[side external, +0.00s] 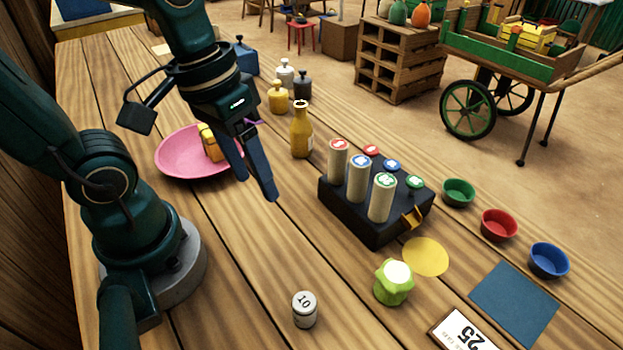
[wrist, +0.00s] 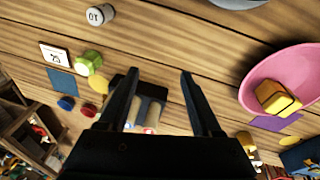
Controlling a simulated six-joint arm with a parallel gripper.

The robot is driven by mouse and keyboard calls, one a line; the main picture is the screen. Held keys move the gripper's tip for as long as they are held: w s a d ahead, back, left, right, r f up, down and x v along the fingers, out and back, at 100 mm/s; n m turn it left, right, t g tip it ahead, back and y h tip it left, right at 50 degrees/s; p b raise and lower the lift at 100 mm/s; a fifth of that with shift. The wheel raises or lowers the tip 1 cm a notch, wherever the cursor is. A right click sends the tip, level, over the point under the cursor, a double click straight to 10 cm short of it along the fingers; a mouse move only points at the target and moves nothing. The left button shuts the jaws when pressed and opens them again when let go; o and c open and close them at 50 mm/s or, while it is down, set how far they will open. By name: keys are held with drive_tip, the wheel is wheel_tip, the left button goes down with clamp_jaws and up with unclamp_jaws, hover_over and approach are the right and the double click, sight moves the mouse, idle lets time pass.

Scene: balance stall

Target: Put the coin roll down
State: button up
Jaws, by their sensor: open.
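Three cream coin rolls with red (side external: 338,162), blue (side external: 358,182) and green (side external: 381,200) tops stand upright in a black rack (side external: 343,214). All three look seated in it; none is in my gripper. Behind them, low red, blue and green caps sit along the rack's far side. My gripper (side external: 256,190) is open and empty, above the table to the left of the rack. In the wrist view the rack (wrist: 152,91) shows between and beyond the open fingers (wrist: 160,72), and the rolls are partly hidden by my gripper body.
A pink dish (side external: 177,168) holding a yellow block (side external: 209,143) lies left of my gripper. A yellow bottle (side external: 301,135) stands behind.

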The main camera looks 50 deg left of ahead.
drive_tip(key=r+t, duration=0.1)
drive_tip(key=a+r+m+t, duration=0.1)
drive_tip(key=m+t+y, duration=0.1)
drive_tip(key=shift+w+a+r+t, duration=0.2)
drive_tip(key=shift+a+r+t, duration=0.1)
drive_tip(key=shift+r, duration=0.1)
